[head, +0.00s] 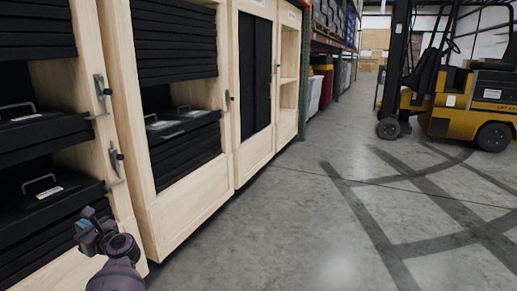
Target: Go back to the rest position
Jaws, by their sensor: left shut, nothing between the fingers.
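My left gripper (88,228) shows at the lower left, at the end of my left arm that comes up from the bottom edge. It is shut with nothing in it. It is in front of the lower part of the nearest wooden cabinet, and I cannot tell how far apart they are. Black totes with metal handles lie in the cabinets, one at upper left (42,128) and one lower (48,190). Another black tote (182,124) lies in the second cabinet. My right gripper is not in view.
Light wooden cabinets (190,215) with metal latches line the left side. A yellow forklift (460,120) stands at the back right. Racks with bins (328,40) stand beyond the cabinets. The grey concrete floor (290,230), with dark tyre marks, is clear in the middle and right.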

